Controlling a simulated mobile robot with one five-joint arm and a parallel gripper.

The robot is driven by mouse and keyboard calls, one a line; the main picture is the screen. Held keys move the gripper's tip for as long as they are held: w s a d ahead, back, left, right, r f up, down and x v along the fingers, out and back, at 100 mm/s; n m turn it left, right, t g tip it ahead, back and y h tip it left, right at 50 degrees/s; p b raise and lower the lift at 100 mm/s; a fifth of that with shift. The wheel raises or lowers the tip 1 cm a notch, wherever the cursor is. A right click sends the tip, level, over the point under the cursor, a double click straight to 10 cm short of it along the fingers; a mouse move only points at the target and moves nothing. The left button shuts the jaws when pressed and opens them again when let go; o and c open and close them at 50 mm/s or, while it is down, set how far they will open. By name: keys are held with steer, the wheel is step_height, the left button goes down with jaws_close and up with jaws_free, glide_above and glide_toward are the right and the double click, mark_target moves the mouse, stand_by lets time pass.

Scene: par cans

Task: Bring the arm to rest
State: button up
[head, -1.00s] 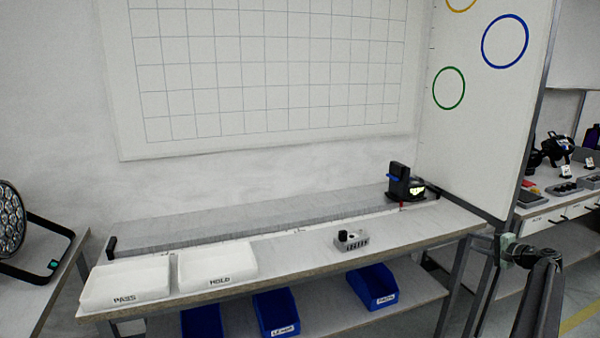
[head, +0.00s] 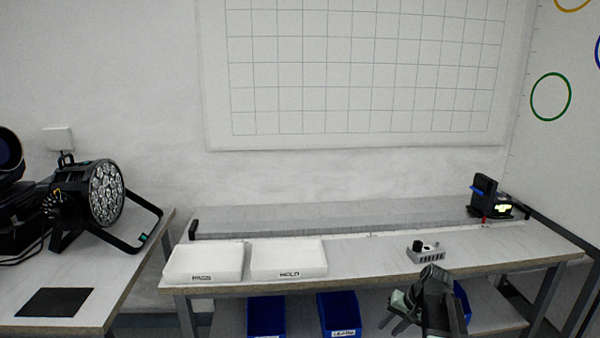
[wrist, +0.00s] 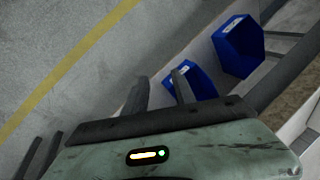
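My arm (head: 435,305) reaches up from the bottom of the head view, right of centre, in front of the workbench. My gripper (head: 392,324) is low at the bench's front edge, angled down and to the left. In the wrist view my gripper (wrist: 158,92) shows two dark fingers standing apart with nothing between them, so it is open and empty. Bare floor and blue bins (wrist: 240,46) lie beyond the fingers.
The workbench (head: 370,250) holds a PASS tray (head: 203,278), a HOLD tray (head: 288,273), a small grey block (head: 428,257) and a black device (head: 490,200). A par can (head: 100,192) and black mat (head: 54,302) are on the left table.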

steer(key=s+a+f+n+g+h, duration=0.2)
steer(key=s+a+n+g+h, duration=0.15)
steer(key=s+a, duration=0.85)
step_height(320, 180, up, 20)
steer(key=w+p, duration=0.1)
steer(key=p, duration=1.9)
steer(key=shift+t, duration=0.45)
steer(key=shift+n, duration=0.25)
